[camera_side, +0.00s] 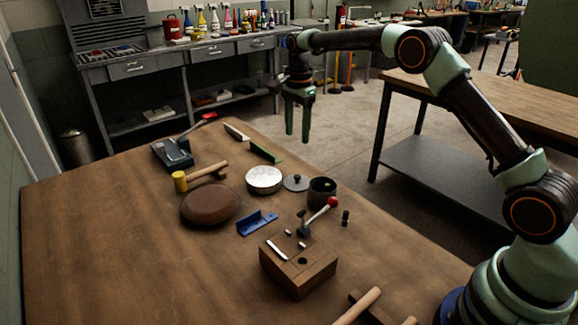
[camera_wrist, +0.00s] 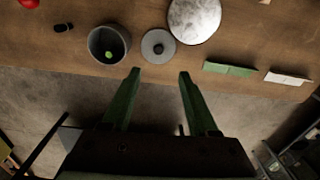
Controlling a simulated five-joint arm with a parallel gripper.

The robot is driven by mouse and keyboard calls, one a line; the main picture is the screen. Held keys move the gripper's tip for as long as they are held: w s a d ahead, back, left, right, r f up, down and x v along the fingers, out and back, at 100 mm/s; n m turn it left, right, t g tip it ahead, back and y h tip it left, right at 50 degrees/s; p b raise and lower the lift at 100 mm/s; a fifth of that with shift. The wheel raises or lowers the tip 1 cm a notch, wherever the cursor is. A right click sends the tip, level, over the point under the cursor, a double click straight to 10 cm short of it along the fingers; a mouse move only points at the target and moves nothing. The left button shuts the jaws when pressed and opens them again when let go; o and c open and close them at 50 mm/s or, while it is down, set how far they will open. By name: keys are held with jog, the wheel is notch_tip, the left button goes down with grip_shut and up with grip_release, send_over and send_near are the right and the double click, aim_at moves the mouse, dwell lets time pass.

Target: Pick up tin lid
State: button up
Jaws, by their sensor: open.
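The tin lid is a small grey disc with a dark knob (camera_side: 296,183), lying flat on the wooden table near its far edge. It also shows in the wrist view (camera_wrist: 151,44), ahead of my fingertips. The dark round tin (camera_side: 321,191) stands open beside it; in the wrist view the tin (camera_wrist: 108,58) has a small green thing inside. My gripper (camera_side: 298,136) is open and empty, with its fingers pointing down. It hangs above the floor, just past the table's far edge, apart from the lid. In the wrist view its green fingers (camera_wrist: 160,73) are spread.
A silvery round disc (camera_side: 264,178) lies close left of the lid. A red-knobbed tool stands by a wooden block (camera_side: 298,270). A blue bracket (camera_side: 257,222), brown round pad (camera_side: 210,205), mallet (camera_side: 198,176) and green bar (camera_side: 265,151) lie around. The table's front left is clear.

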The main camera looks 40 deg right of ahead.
jog(key=f, duration=0.2)
send_over(298, 175)
jog(key=shift+m, duration=0.4)
jog(key=f, duration=0.6)
jog(key=shift+w+a+f, duration=0.1)
jog(key=shift+w+a, duration=0.05)
jog(key=shift+a, duration=0.1)
jog(key=shift+s+d+f, duration=0.1)
jog(key=shift+f, duration=1.25)
jog(key=shift+s+f, duration=0.1)
jog(key=shift+f, duration=1.25)
grip_shut()
